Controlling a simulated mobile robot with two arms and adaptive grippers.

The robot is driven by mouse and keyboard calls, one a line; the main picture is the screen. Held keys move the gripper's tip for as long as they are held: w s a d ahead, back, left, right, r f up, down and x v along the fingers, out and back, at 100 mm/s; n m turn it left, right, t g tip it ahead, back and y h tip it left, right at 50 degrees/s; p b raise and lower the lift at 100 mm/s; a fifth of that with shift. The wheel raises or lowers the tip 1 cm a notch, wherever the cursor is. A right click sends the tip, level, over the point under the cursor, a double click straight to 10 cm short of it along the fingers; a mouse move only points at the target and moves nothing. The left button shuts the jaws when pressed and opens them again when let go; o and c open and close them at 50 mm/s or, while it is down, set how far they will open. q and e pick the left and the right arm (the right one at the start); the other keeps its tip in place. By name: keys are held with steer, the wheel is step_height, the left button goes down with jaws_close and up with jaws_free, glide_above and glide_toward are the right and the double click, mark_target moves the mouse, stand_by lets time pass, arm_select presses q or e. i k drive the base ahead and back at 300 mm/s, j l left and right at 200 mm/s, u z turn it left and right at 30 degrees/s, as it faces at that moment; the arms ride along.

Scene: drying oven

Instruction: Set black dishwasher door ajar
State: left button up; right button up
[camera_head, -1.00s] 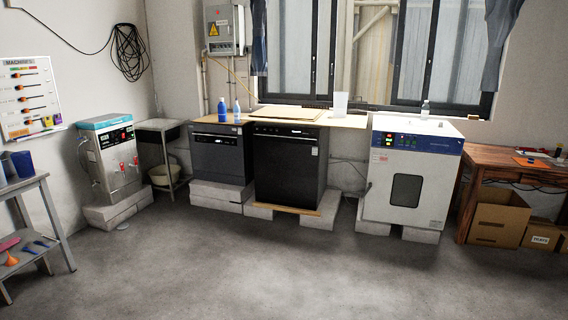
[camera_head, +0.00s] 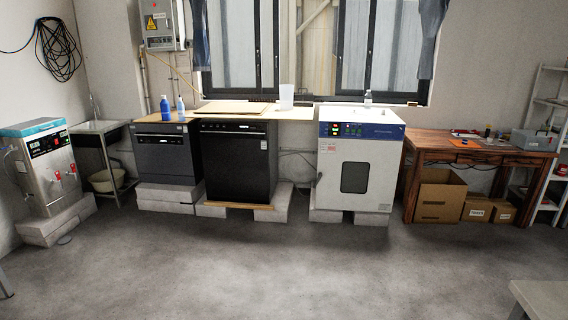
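The black dishwasher (camera_head: 237,165) stands on light blocks below the window, left of the middle of the head view. Its front door is shut and upright, with a control strip along the top and a small pale label at the upper right. A dark grey dishwasher (camera_head: 167,158) stands directly to its left, also shut. Neither of my grippers is in view.
Open grey floor (camera_head: 240,265) lies in front of the machines. A white drying oven (camera_head: 326,178) stands to the right, then a wooden table (camera_head: 419,150) with cardboard boxes (camera_head: 440,198) below. A steel machine (camera_head: 50,170) stands at left. A pale surface (camera_head: 545,298) juts in at lower right.

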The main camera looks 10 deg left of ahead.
mark_target(235, 156)
steer(key=i+j+u, duration=0.35)
steer(key=i, duration=0.6)
steer(key=i+u, duration=0.35)
steer(key=i, duration=0.6)
